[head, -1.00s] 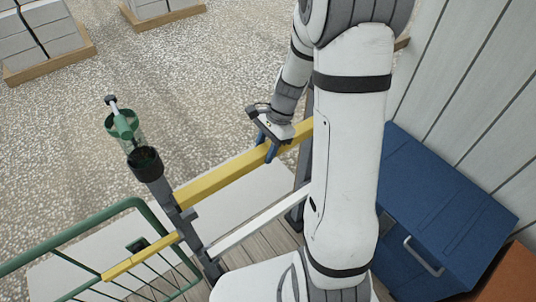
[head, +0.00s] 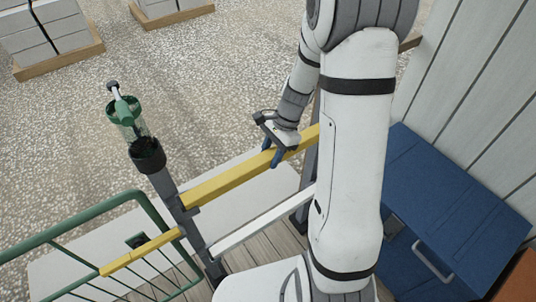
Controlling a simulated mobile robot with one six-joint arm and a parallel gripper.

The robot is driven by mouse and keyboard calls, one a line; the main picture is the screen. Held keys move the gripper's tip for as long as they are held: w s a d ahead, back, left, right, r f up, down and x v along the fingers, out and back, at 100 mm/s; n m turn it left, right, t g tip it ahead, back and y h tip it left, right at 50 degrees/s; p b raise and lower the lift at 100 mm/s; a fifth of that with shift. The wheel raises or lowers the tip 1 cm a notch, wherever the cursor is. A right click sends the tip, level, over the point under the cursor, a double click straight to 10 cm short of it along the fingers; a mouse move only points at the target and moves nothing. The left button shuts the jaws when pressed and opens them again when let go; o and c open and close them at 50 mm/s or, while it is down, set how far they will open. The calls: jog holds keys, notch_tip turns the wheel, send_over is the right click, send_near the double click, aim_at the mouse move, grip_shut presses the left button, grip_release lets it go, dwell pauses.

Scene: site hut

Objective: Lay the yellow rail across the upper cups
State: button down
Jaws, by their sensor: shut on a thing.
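The yellow rail (head: 232,180) runs slantwise from the left dark post (head: 188,225) up to the right. Its left end is at the upper part of that post, by a small dark bracket. I cannot tell whether it rests in the cup there. My gripper (head: 279,156), with blue fingers, is shut on the rail right of its middle visible stretch. The rail's right end and the cup there are hidden behind my arm. The right dark post (head: 301,212) shows only in part.
A white rail (head: 262,222) spans lower between the posts. A green railing (head: 100,215) with a yellow bar (head: 140,252) stands at left. A green-topped container (head: 125,112) sits above the left post. A blue cabinet (head: 450,215) stands at right. Gravel lies beyond.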

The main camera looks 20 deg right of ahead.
jog(key=c, duration=0.8)
grip_release()
jog(key=shift+c, duration=0.2)
jog(key=shift+w+d+r, duration=0.1)
jog(key=shift+r, duration=0.15)
jog(key=v, duration=0.7)
jog(key=shift+r+b, duration=0.15)
jog(key=shift+b, duration=0.2)
jog(key=shift+r, duration=0.25)
jog(key=s+a+r+n+t+h, duration=0.1)
jog(key=s+r+n+t+h, duration=0.1)
jog(key=s+r+n, duration=0.3)
jog(key=s+a+r+n+t+h, duration=0.2)
jog(key=s+r+n, duration=0.3)
jog(key=s+n, duration=0.4)
jog(key=shift+s+a+t, duration=0.3)
jog(key=shift+s+t, duration=0.1)
jog(key=shift+s, duration=0.15)
